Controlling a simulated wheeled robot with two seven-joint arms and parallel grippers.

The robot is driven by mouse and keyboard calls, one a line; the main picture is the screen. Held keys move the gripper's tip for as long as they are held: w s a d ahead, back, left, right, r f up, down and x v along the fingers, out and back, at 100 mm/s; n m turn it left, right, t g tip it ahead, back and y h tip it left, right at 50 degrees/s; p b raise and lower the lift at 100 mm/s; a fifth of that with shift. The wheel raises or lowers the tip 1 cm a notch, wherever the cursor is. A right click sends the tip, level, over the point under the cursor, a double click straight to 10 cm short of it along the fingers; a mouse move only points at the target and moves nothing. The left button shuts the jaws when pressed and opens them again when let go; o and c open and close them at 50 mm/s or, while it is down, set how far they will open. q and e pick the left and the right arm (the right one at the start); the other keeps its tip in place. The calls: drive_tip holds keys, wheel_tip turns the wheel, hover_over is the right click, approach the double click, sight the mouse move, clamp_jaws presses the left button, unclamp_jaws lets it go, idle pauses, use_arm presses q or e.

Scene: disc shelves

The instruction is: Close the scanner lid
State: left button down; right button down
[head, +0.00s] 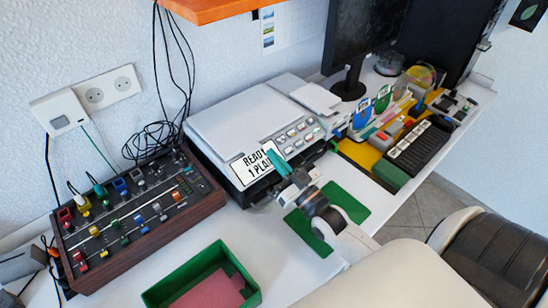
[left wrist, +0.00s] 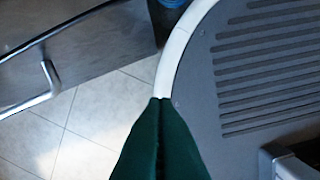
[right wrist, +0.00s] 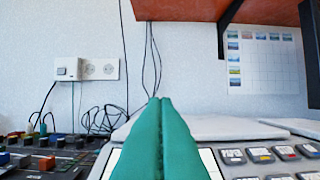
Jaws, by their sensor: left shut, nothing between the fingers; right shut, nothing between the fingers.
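The scanner is a white and dark machine on the desk in the head view, with a label (head: 256,163) reading "READY" and buttons on its front. Its pale grey lid (head: 238,118) lies flat, or nearly so, over the top; I see no clear gap under it. In the right wrist view the lid (right wrist: 212,129) shows as a low white slab behind the fingers. My right gripper (head: 274,158) is shut and empty, at the scanner's front edge by the label, partly covering it. My left gripper (left wrist: 160,102) is shut and empty, over the floor area, outside the head view.
A wood-sided control box (head: 138,215) with knobs stands left of the scanner. A green tray (head: 250,297) and green mat (head: 355,205) lie in front. An orange shelf (head: 205,10) hangs above. A keyboard-like rack (head: 418,150) and monitor (head: 362,35) stand right.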

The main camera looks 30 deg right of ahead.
drive_tip(key=p+x, duration=0.1)
drive_tip(key=x, duration=0.6)
drive_tip(key=shift+w+f, duration=0.1)
drive_tip(key=shift+w, duration=0.2)
drive_tip(key=f, duration=0.3)
drive_tip(key=shift+s, duration=0.25)
drive_tip(key=shift+f, duration=0.55)
